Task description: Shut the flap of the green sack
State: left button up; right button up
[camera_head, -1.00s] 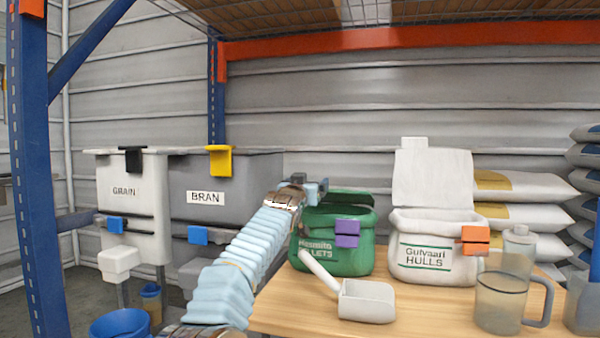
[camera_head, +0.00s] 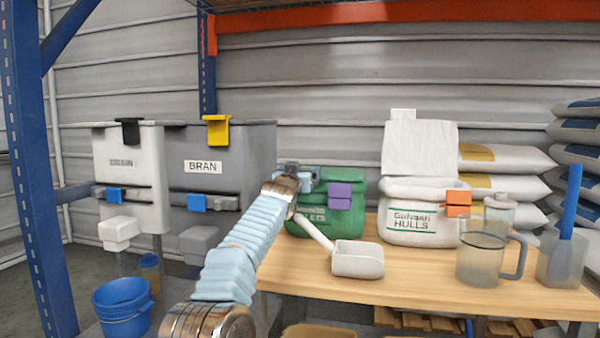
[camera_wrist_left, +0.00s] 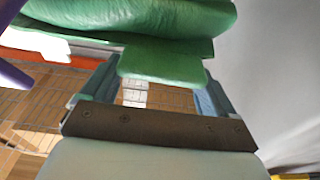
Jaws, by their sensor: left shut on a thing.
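The green sack (camera_head: 300,228) stands at the table's back left, with a purple clip (camera_head: 340,196) on its front. Its flap (camera_head: 348,176) now lies low across the sack's top; I cannot tell if it touches the rim. My left gripper (camera_head: 306,179) is at the flap's left side, shut on the flap's green tab (camera_wrist_left: 160,62). In the left wrist view the tab sits between the gripper's fingers (camera_wrist_left: 150,85), with the flap's green body (camera_wrist_left: 135,18) beyond. The sack's lower left is partly hidden by a scoop handle and my arm. My right gripper is not in view.
A white scoop (camera_head: 357,260) lies just in front of the sack on the wooden table (camera_head: 420,286). An open white hulls sack (camera_head: 418,220) stands to the right, with jugs (camera_head: 482,260) beyond. Grain and bran bins (camera_head: 228,160) stand left, with a blue bucket (camera_head: 122,308) below.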

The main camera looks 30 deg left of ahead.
pick_arm(q)
jog(key=o, duration=1.2)
jog(key=shift+w+a+f, duration=0.1)
jog(key=shift+f, duration=0.15)
jog(key=shift+o, duration=0.2)
notch_tip(320, 180, up, 3)
jog(key=shift+r+p, duration=0.1)
jog(key=shift+p, duration=1.15)
jog(key=s+d+r+b, duration=0.4)
jog(key=s+d+r, duration=0.2)
jog(key=s+r, duration=0.4)
jog(key=shift+v, duration=1.2)
